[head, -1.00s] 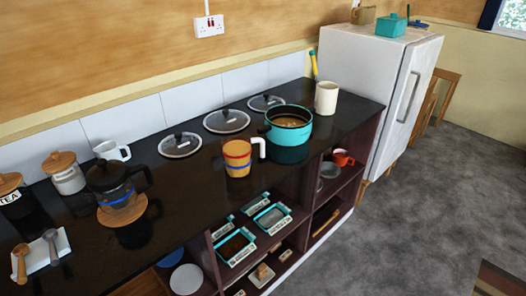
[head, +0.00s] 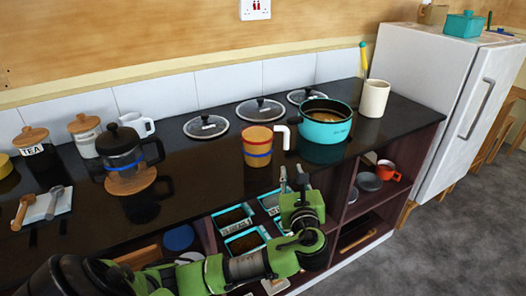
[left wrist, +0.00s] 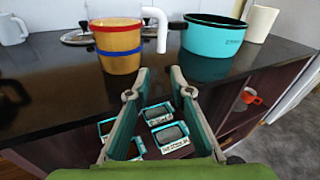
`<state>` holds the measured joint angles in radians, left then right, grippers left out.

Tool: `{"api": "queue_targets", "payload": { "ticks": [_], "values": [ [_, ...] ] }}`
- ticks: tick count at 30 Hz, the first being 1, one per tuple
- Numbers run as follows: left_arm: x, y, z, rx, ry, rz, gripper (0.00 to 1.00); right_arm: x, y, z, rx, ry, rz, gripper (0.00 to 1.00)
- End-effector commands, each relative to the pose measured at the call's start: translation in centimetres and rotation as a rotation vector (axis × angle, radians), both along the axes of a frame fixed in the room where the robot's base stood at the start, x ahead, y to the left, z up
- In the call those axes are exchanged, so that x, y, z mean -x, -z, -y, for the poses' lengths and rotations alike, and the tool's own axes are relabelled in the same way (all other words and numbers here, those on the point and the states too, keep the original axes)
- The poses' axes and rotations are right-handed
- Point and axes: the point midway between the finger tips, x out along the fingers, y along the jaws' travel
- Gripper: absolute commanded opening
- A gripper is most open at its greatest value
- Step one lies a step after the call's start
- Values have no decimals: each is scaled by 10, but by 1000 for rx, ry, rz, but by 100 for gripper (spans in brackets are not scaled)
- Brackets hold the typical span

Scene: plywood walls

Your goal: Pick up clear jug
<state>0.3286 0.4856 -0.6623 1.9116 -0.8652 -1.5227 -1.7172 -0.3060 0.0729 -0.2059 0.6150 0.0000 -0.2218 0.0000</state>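A see-through jug with a black lid and black handle (head: 122,158) stands on a round wooden mat (head: 133,185) at the left of the black counter. An amber jug with a blue band and white handle (head: 257,150) stands at the counter's middle; it also shows in the left wrist view (left wrist: 118,46). I cannot tell for sure which is the clear jug. My left gripper (head: 294,178) is open and empty at the counter's front edge, just right of and nearer than the amber jug. In the left wrist view its fingers (left wrist: 160,78) point at the counter, apart from everything. My right gripper is not in view.
A teal pot (head: 326,129) and cream cup (head: 373,98) stand right of the amber jug. Glass lids (head: 260,110) lie behind. Canisters (head: 84,134), a white mug (head: 136,123) and a spoon tray (head: 46,204) are at left. Open shelves (head: 375,210) lie below the counter.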

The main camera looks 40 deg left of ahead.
Motion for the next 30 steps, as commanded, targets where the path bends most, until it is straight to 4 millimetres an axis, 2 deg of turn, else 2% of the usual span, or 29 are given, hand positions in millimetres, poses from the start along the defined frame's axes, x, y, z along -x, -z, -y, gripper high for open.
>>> {"api": "queue_targets", "payload": {
  "ticks": [1, 3, 6, 16, 25, 30],
  "values": [
    [-5, -12, -3, -62, -3, -4, 21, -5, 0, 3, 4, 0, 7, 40],
    [-9, -21, -6, -122, -5, -13, 21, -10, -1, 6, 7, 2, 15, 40],
    [-17, -27, -13, -157, -10, -19, 21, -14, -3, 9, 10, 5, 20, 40],
    [-63, -26, -54, -155, -9, -21, 21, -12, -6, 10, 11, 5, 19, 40],
    [-80, -24, -69, -152, -8, -21, 21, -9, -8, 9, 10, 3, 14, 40],
    [-97, -20, -83, -153, -8, -21, 21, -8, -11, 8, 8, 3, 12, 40]
  ]
}}
